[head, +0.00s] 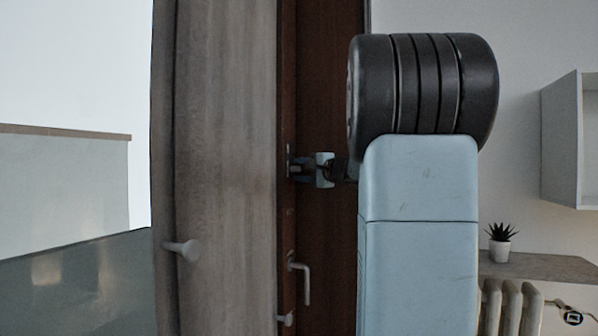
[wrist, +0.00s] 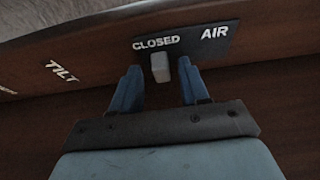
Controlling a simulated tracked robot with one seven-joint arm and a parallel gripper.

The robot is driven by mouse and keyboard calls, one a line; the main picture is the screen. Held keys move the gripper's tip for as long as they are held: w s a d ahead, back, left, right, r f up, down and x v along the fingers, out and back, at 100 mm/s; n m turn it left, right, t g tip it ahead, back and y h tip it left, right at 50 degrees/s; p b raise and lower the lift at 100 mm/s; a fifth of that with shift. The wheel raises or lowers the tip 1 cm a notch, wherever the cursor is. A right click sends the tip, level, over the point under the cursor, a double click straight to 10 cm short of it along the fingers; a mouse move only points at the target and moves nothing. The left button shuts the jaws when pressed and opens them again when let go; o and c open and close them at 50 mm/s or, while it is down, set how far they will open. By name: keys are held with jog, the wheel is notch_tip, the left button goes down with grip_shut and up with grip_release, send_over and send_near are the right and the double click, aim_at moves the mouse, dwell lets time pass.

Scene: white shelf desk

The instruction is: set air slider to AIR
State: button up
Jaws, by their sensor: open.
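The air slider shows in the wrist view as a small grey knob (wrist: 160,68) on a dark plate (wrist: 188,46) fixed to brown wood. The knob sits under the word CLOSED, at the left part of the plate. The word AIR is at the right. My gripper (wrist: 160,82) is open, with one blue finger on each side of the knob. I cannot tell whether either finger touches it. In the head view my gripper (head: 304,170) is at the edge of the brown frame, and the knob is too small to make out.
The word TILT (wrist: 62,72) is on the wood to the left in the wrist view. A potted plant (head: 500,248) stands on a shelf at right.

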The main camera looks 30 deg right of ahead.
jog(key=shift+c, duration=0.2)
grip_shut()
dwell(0.4)
